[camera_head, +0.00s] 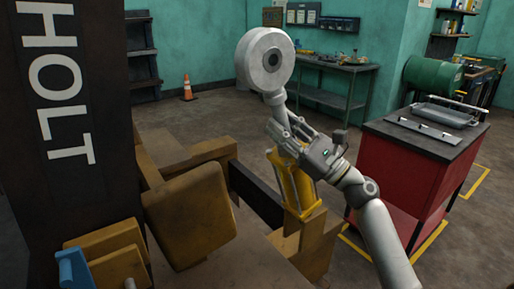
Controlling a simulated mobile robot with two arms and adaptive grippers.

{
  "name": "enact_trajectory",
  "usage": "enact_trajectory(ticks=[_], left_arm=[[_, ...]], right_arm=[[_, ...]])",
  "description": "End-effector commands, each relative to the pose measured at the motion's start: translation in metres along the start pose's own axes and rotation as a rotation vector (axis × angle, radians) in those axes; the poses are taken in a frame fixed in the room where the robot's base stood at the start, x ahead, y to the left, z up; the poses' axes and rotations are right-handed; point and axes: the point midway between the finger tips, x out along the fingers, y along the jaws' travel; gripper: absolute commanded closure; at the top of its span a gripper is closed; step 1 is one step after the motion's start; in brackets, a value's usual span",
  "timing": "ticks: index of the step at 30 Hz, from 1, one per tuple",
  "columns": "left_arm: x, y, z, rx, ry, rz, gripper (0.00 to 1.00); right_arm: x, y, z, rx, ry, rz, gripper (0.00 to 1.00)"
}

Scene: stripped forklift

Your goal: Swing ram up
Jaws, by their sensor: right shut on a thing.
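The ram stands nearly upright in the middle of the view, leaning slightly left at the top. Its yellow barrel (298,192) rises from a tan bracket on the forklift. A grey rod leads up to a large round grey eye end (263,58) with a dark hole. My right gripper (284,130) comes in from the lower right and is shut on the ram near the top of the barrel, below the eye end. The fingers partly hide the rod there. My left gripper is not in view.
The dark mast marked HOLT (55,90) fills the left side, with a tan seat-like block (190,215) beside it. A red cabinet (405,175) with a tray (445,115) stands right. A workbench (335,85) and orange cone (187,87) stand behind. The floor between is clear.

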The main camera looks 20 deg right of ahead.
Motion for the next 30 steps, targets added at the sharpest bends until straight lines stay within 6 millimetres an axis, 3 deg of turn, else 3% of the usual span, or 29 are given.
enact_trajectory(ticks=[1,3,9,24,25,30], left_arm=[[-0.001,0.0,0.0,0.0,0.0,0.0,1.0],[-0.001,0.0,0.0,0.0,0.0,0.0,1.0],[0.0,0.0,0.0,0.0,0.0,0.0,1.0],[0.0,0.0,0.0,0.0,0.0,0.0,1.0],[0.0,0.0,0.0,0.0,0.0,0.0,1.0],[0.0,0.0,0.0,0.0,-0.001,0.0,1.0]], right_arm=[[-0.001,-0.016,0.007,0.016,-0.015,-0.03,1.0],[-0.003,-0.026,0.007,0.041,-0.019,-0.046,1.0],[-0.007,-0.045,0.007,0.084,-0.029,-0.075,1.0],[-0.009,-0.052,0.008,0.097,-0.033,-0.085,1.0],[-0.009,-0.052,0.008,0.097,-0.033,-0.085,0.71],[-0.009,-0.051,0.007,0.097,-0.031,-0.083,0.51]])
